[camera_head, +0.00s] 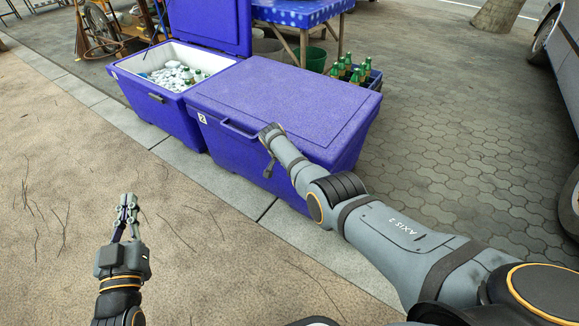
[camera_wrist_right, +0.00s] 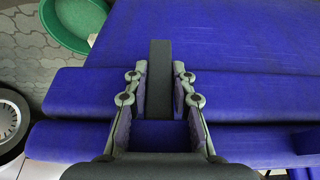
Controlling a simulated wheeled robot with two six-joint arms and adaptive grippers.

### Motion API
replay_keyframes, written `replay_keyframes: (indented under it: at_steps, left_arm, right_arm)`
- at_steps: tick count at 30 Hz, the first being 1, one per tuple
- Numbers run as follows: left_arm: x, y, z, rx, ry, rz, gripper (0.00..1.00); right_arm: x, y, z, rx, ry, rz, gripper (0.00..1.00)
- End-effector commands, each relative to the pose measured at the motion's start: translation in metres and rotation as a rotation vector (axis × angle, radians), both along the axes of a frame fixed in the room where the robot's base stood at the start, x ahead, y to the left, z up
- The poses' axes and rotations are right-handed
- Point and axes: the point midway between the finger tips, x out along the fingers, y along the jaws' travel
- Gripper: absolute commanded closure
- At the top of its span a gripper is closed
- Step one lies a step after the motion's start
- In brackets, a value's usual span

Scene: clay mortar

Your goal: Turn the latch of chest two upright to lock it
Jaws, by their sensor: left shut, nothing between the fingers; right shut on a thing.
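Chest two (camera_head: 290,95) is a blue cooler with its lid closed and a "2" label at its front left corner. In the right wrist view its blue front and lid edge (camera_wrist_right: 250,92) fill the picture. A dark grey bar, the latch (camera_wrist_right: 160,62), stands lengthwise between the fingers of my right gripper (camera_wrist_right: 159,85), which is shut on it. In the head view my right arm hides the latch and most of that gripper at the chest's front. My left gripper (camera_head: 127,205) is shut and empty, over the bare ground at left, away from the chests.
An open blue chest (camera_head: 165,115) with ice and bottles stands left of chest two. A crate of green bottles (camera_head: 355,74) and a blue table (camera_head: 300,10) are behind. A green bucket (camera_wrist_right: 78,22) shows in the wrist view. Paving at right is clear up to a vehicle (camera_head: 560,50).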

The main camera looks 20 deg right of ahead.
Motion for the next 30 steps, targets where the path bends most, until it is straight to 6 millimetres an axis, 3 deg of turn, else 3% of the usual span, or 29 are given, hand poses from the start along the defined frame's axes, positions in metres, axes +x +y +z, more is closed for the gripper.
replay_keyframes:
  at_steps: [5,6,11,23,30]
  left_arm:
    - [0.000,0.000,0.000,0.000,0.000,0.000,1.00]
    - [0.000,0.000,0.000,0.000,0.000,0.000,1.00]
    - [0.000,0.000,0.000,0.000,0.001,0.000,1.00]
    - [0.000,0.000,-0.001,0.001,0.005,0.000,1.00]
    - [0.000,0.000,-0.001,0.001,0.004,0.000,1.00]
  right_arm:
    - [-0.001,-0.001,-0.001,-0.001,0.005,0.000,1.00]
    - [-0.001,-0.001,-0.001,-0.001,0.005,0.000,0.73]
    - [-0.001,-0.001,-0.001,-0.001,0.003,0.000,0.53]
    - [0.000,0.002,0.005,0.000,-0.001,0.001,0.53]
    - [-0.008,0.013,0.035,0.002,-0.005,0.001,0.53]
